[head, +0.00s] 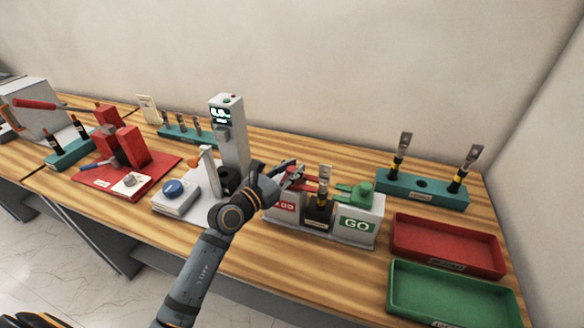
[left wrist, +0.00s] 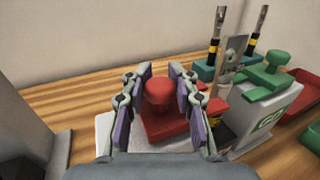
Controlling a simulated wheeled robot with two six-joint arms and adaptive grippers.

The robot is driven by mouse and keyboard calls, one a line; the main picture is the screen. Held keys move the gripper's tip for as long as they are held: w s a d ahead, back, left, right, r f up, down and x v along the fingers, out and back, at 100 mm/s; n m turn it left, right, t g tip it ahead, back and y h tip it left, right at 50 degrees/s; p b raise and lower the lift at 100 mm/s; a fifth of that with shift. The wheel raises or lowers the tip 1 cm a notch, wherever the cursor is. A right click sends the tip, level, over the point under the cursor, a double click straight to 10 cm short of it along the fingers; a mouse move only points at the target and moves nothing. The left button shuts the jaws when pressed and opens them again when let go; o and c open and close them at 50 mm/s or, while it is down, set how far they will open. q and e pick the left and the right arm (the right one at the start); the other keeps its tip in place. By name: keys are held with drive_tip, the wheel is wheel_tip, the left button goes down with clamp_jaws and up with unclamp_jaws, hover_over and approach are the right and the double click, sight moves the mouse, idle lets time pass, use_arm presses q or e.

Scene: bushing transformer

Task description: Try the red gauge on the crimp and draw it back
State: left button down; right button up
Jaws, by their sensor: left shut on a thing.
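The red gauge (left wrist: 159,97) has a round knob, and my left gripper (left wrist: 160,88) is shut on it. In the head view the left gripper (head: 293,177) is over the red-labelled side of the gauge stand (head: 340,232), with red parts of the gauge (head: 311,184) showing beside it. The crimp, a flat metal lug (head: 325,178) on a dark cable end, stands upright in the middle of the stand. It also shows in the left wrist view (left wrist: 232,57), right of the gauge. Whether the gauge touches it I cannot tell. My right gripper is not in view.
The green gauge (head: 362,192) sits on the stand's GO side. A teal rack (head: 440,197) with two lugs stands behind, right. Red (head: 405,245) and green (head: 405,295) trays lie at the right. A grey tester (head: 230,140) stands left of the gripper.

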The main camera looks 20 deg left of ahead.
sight(288, 172)
use_arm(q)
drive_tip(key=c, duration=1.5)
unclamp_jaws()
drive_tip(key=shift+a+f, duration=0.1)
drive_tip(key=shift+f, duration=0.05)
drive_tip(key=shift+o, duration=1.1)
drive_tip(key=shift+a, duration=0.1)
drive_tip(key=shift+o, duration=1.3)
drive_tip(key=shift+s, duration=0.15)
drive_tip(key=shift+d, duration=0.2)
drive_tip(key=shift+a, duration=0.15)
drive_tip(key=v, duration=0.6)
drive_tip(key=shift+s+a, duration=0.1)
drive_tip(key=shift+s, duration=0.5)
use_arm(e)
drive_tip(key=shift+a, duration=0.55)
use_arm(q)
drive_tip(key=shift+c, duration=0.2)
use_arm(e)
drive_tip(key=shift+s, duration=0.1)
